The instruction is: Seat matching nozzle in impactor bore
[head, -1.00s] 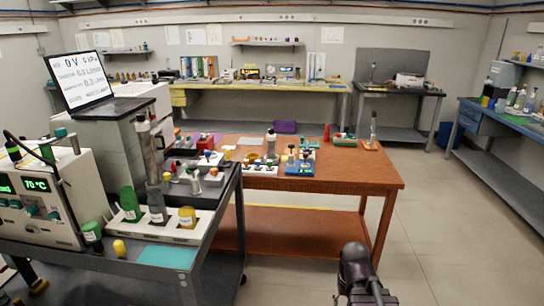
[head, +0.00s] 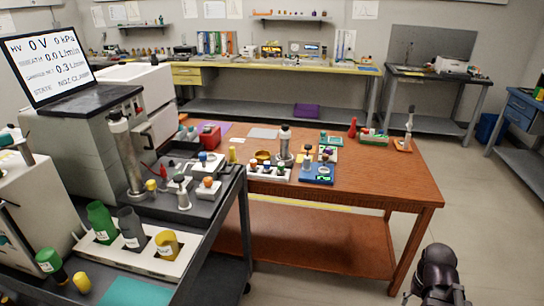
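In the head view a dark cart (head: 225,215) at left carries a grey instrument (head: 80,150) with a tilted screen (head: 47,65). A tall metal cylinder (head: 127,155) stands upright at its front. Beside it are a small metallic fitting (head: 183,194) and small pieces with a blue knob (head: 204,157) and an orange knob (head: 208,182). I cannot tell which piece is the nozzle or the impactor, and no bore shows clearly. A dark rounded part of my arm shows at bottom right, over the floor. My gripper's fingers are not visible.
A white rack (head: 130,250) on the cart holds green, grey and yellow containers. An orange-brown table (head: 385,180) behind holds a blue device (head: 318,173) and small coloured items. Its right front is bare. Open floor (head: 490,235) lies right of the table.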

